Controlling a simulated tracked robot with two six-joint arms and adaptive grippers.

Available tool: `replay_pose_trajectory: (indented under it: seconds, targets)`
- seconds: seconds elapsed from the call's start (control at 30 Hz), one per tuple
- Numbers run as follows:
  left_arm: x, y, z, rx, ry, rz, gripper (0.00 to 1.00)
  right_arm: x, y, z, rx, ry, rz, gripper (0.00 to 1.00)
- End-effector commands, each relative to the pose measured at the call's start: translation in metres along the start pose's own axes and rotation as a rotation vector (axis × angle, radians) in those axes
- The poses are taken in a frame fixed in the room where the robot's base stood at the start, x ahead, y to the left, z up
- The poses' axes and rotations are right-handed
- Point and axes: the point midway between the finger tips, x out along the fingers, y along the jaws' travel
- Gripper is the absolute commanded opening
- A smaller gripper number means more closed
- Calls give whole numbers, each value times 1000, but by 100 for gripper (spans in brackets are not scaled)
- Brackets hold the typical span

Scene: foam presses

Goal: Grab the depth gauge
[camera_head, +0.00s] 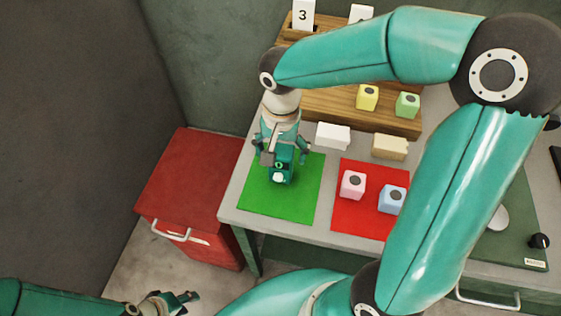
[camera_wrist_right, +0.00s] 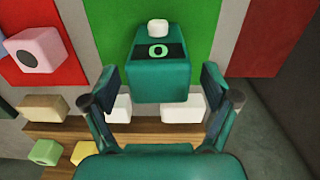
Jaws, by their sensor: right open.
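The depth gauge, a teal block with a round dial mark and a white knob, stands on the green mat in the head view (camera_head: 281,166). In the right wrist view the gauge (camera_wrist_right: 158,78) sits midway between my fingers. My right gripper (camera_head: 281,150) is over the gauge, pointing down. In the right wrist view its fingers (camera_wrist_right: 160,85) are spread to either side of the gauge, with a gap visible on both sides. My left gripper (camera_head: 172,303) is low at the bottom left, away from the table; its finger gap is unclear.
The green mat (camera_head: 254,196) lies beside a red mat (camera_head: 352,219) with a pink cube (camera_head: 352,185) and a blue cube (camera_head: 391,199). White (camera_head: 333,136) and tan blocks (camera_head: 390,147) lie before a wooden rack (camera_head: 330,108). A red cabinet (camera_head: 192,182) stands left of the table.

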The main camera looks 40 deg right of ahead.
Motion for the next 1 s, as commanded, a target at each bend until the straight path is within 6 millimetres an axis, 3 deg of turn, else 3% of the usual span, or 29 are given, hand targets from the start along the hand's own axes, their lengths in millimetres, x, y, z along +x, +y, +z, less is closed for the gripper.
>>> replay_pose_trajectory:
  seconds: [0.23, 0.53, 0.9, 1.0]
  targets:
    - [-5, 2, 0, 0, 0, 0, 40, 33, 1, 3, 0, -2, 3, 86]
    - [-4, 2, 0, 0, 0, 0, 40, 37, 1, 3, 1, 0, 0, 85]
    - [-4, 2, 0, 0, 0, 0, 40, 37, 1, 3, 1, 0, 0, 23]
    - [-4, 2, 0, 0, 0, 0, 40, 36, 1, 3, 1, 1, 0, 18]
